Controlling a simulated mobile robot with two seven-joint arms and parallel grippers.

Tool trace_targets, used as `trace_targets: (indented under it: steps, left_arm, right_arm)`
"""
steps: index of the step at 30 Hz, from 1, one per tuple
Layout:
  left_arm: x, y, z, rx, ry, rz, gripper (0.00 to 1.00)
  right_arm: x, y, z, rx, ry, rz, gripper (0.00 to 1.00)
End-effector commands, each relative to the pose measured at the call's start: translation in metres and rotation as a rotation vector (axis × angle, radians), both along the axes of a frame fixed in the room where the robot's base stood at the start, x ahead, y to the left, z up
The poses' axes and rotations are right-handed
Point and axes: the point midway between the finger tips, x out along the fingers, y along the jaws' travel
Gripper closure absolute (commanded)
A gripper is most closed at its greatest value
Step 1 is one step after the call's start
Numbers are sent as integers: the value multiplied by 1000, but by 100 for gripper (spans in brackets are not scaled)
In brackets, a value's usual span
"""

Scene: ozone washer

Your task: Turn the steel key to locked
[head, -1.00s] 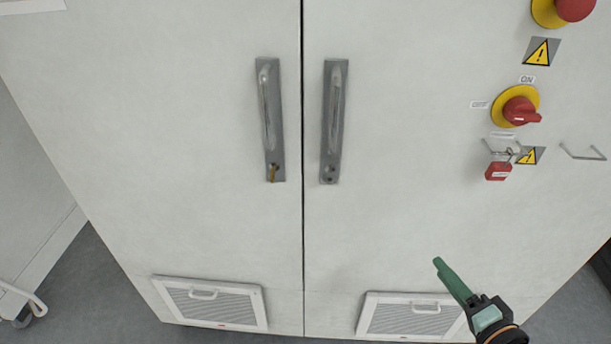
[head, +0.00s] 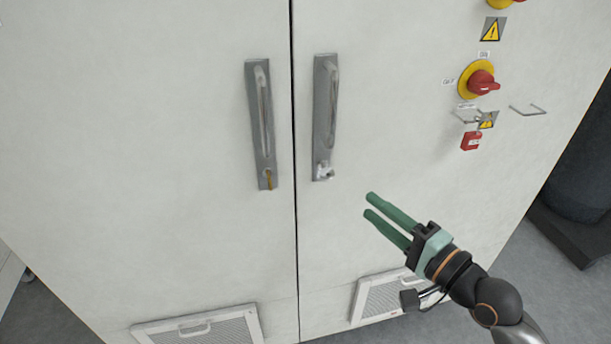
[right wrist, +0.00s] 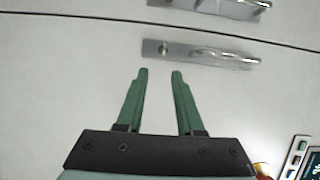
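The steel key (head: 324,171) sits in the lock at the lower end of the right door's grey handle plate (head: 325,75). It is small and pale, and its exact angle is hard to tell. In the right wrist view the key (right wrist: 163,48) shows at the left part of the plate (right wrist: 200,53), just beyond the fingertips. My right gripper (head: 370,205) has two green fingers, apart with nothing between them. It is below and right of the key in the head view, not touching it. My left gripper is not in view.
A brass key (head: 268,180) sits in the left door's handle plate (head: 252,80). A red rotary switch (head: 481,82) on yellow and a red padlock (head: 471,141) are at right. Vent grilles (head: 392,295) are low on the doors. The door face around the gripper is clear.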

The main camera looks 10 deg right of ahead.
Motion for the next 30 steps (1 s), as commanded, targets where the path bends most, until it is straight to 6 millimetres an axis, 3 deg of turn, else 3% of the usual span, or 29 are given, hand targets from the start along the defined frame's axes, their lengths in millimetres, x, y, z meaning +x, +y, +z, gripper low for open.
trace_targets:
  steps: [11, 30]
  left_arm:
    - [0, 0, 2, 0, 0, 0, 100]
    - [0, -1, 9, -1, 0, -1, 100]
  right_arm:
    - [12, 5, 7, 28, -3, 5, 64]
    - [102, 47, 6, 27, -2, 8, 64]
